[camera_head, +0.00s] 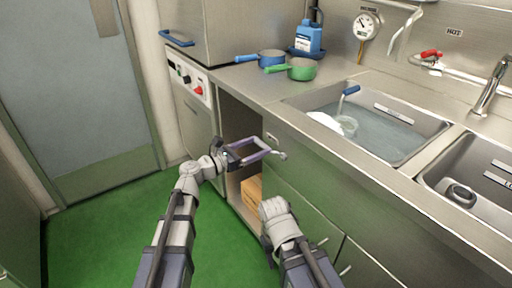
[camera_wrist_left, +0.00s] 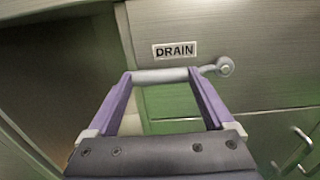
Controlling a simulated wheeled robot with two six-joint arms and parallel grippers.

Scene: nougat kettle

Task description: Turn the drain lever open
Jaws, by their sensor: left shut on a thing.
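The drain lever (camera_wrist_left: 208,69) is a grey bar on the steel cabinet front, lying roughly level from its round pivot (camera_wrist_left: 225,66) towards the left in the left wrist view. The DRAIN label (camera_wrist_left: 175,49) is just above it. My left gripper (camera_head: 266,146) has purple fingers, and it also shows in the left wrist view (camera_wrist_left: 161,75). It is shut on the lever, with the bar spanning between the fingertips. In the head view the pivot (camera_head: 282,156) shows just right of the fingers. My right arm's wrist (camera_head: 278,212) is lower, in front of the cabinet; its fingers are hidden.
A water-filled sink basin (camera_head: 372,135) is in the counter above, with a second basin (camera_head: 445,180) to its right. Blue (camera_head: 271,58) and green pans (camera_head: 301,70) stand on the counter. An open bay with a cardboard box (camera_head: 252,190) is left of the lever. Green floor is clear.

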